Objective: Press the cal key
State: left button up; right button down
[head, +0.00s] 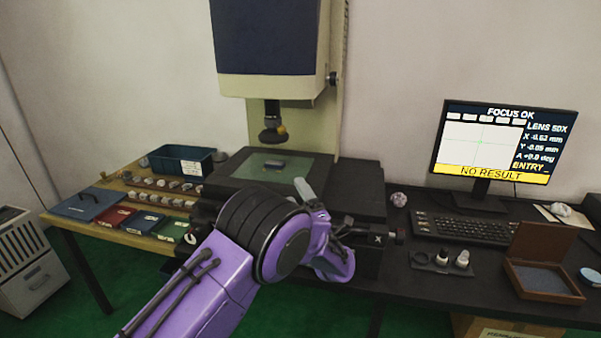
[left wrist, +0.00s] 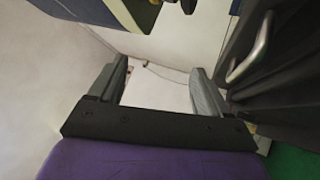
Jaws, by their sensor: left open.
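The black keyboard (head: 465,229) lies on the dark table under the monitor (head: 505,145). Its key labels are too small to read, so I cannot pick out the cal key. The monitor reads FOCUS OK, LENS 50X and NO RESULT. My left gripper (head: 323,212) is in front of the measuring machine's stage, left of the keyboard and apart from it. In the left wrist view its two grey fingers (left wrist: 158,88) are spread with nothing between them. My right gripper is in neither view.
The measuring machine (head: 265,45) holds a lens above a small part (head: 274,164) on its glass plate. A blue bin (head: 181,160), rows of rings and coloured trays stand left. Small bottles (head: 462,258) and an open wooden box (head: 540,279) lie before and beside the keyboard.

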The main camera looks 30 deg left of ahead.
pick_arm(q)
jog(key=s+a+f+m+h, duration=0.1)
jog(key=s+f+m+h, duration=0.35)
jog(key=f, duration=0.45)
jog(key=s+f+m+h, duration=0.3)
jog(key=s+f+m, duration=0.15)
jog(key=f, duration=0.45)
jog(key=s+a+f+m+h, duration=0.1)
jog(key=s+f+m+h, duration=0.25)
jog(key=f+m, duration=0.4)
jog(key=s+d+f+m+g+h, duration=0.1)
jog(key=s+f+g, duration=0.2)
jog(key=s, duration=0.7)
jog(key=s+d+f+m+g+h, duration=0.1)
jog(key=s+f, duration=0.4)
jog(key=s, duration=0.5)
jog(key=s+d+f+m+g+h, duration=0.1)
jog(key=s+f+g, duration=0.4)
jog(key=s, duration=0.5)
jog(key=shift+s+d+m+h, duration=0.15)
jog(key=shift+s+m+h, duration=0.2)
jog(key=shift+m+h, duration=0.55)
jog(key=shift+c, duration=0.3)
